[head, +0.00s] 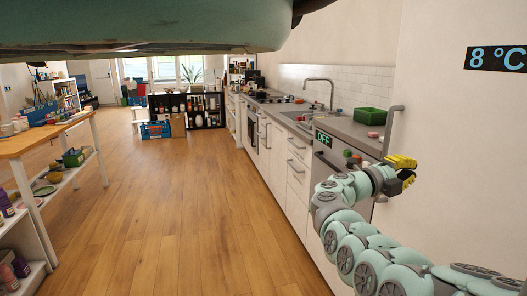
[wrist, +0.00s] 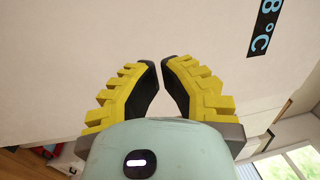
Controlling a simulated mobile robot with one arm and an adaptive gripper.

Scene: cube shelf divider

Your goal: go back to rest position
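My gripper (head: 411,170) has yellow ribbed fingers with black inner pads. In the head view it is raised at the right, at the end of my bent pale green arm.
The counter (head: 345,128) with a sink, tap and green tray (head: 369,116) runs along the right. A tall handle (head: 391,128) stands near my gripper. A wooden table (head: 22,145) and shelves are at left. The wooden floor (head: 165,200) between is clear.

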